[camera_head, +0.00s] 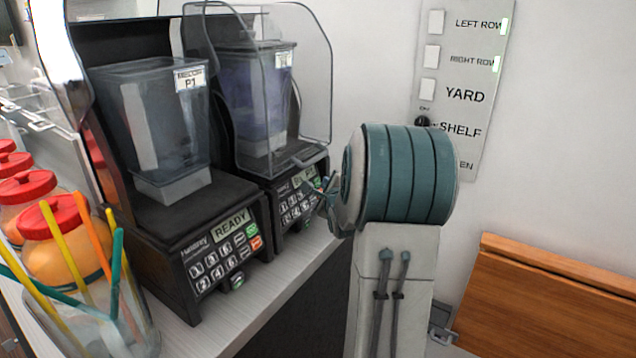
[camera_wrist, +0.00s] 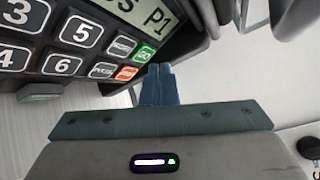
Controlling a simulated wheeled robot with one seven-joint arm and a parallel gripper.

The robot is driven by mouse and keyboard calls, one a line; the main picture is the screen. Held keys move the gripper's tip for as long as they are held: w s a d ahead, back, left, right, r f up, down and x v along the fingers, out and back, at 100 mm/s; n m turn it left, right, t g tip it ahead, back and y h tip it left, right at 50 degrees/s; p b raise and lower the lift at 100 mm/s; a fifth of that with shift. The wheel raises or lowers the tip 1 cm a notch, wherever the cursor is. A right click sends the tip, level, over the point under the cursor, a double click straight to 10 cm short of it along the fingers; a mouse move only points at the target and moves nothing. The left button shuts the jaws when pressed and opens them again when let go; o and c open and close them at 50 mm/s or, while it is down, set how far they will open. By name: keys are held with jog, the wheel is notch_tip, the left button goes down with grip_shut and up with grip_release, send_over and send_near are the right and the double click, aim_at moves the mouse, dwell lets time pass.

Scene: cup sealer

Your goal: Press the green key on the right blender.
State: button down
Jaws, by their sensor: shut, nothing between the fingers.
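The right blender (camera_head: 258,95) has a clear hood and a front keypad (camera_head: 294,208). In the head view my gripper (camera_head: 320,189) is beside the right end of this keypad and hides part of it. In the wrist view a green key marked GO (camera_wrist: 145,53) sits above a red key (camera_wrist: 126,73), beside a lit display ending in "P1" (camera_wrist: 133,10). My gripper (camera_wrist: 157,70) is shut and empty, its blue fingertips just right of the green key. I cannot tell whether they touch it.
The left blender (camera_head: 150,120) stands nearer, with a READY display and its own green key (camera_head: 251,231). Red-lidded jars (camera_head: 52,217) and a glass of colored straws (camera_head: 110,325) stand at the left. A wall sign (camera_head: 460,95) and wooden panel (camera_head: 550,300) are at right.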

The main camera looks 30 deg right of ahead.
jog(key=s+p, duration=0.1)
jog(key=s+d+r, duration=0.1)
jog(key=s, duration=0.1)
jog(key=s+p, duration=0.1)
jog(key=shift+s+d+r+p, duration=0.25)
jog(key=shift+d+r+p, duration=0.05)
jog(key=shift+d, duration=0.1)
dwell(0.8)
